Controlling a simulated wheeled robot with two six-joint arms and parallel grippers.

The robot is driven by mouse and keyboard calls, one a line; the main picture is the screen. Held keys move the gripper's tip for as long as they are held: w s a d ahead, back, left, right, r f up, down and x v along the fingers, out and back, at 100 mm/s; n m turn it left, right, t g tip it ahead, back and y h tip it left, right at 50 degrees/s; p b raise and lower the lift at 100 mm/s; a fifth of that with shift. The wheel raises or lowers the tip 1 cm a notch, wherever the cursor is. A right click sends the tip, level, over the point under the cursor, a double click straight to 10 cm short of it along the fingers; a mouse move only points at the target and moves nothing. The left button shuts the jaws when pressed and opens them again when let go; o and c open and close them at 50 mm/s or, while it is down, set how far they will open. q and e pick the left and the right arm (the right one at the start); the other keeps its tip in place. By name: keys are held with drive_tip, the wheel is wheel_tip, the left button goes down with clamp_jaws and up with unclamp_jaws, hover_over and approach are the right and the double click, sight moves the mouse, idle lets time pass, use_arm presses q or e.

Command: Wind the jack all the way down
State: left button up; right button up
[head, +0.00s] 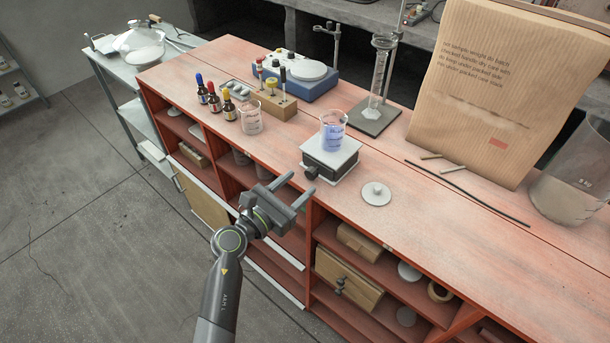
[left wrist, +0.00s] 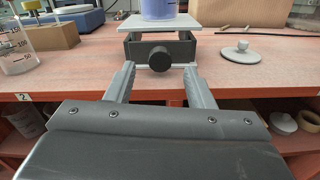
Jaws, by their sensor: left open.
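The jack (head: 329,160) stands near the front edge of the red bench, with a pale top plate, a dark body and a pale base. Its round black knob (head: 311,173) faces the front; in the left wrist view the knob (left wrist: 159,58) is centred beyond the fingertips. A beaker of blue liquid (head: 332,132) stands on the top plate. My left gripper (head: 301,187) is open and empty, its two fingers pointing at the knob, apart from it. In the left wrist view a gap shows between plate and body. My right gripper is not in view.
A white knobbed lid (head: 376,193) lies right of the jack. An empty beaker (head: 250,118), dropper bottles (head: 214,98) and a wooden block (head: 270,106) stand to the left. A measuring cylinder (head: 380,65) stands behind. A thin dark rod (head: 470,194) lies at right.

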sight(309, 175)
use_arm(q)
drive_tip(key=shift+x, duration=1.7)
drive_tip(key=c, duration=1)
drive_tip(key=shift+r+n+p, duration=0.25)
drive_tip(key=shift+n+p, duration=0.65)
drive_tip(key=shift+p, duration=0.25)
drive_tip(key=shift+f+n+p, duration=0.1)
drive_tip(key=shift+n+p, duration=0.5)
drive_tip(key=shift+n, duration=0.3)
drive_tip(key=shift+f+n, duration=0.1)
drive_tip(key=shift+n, duration=0.2)
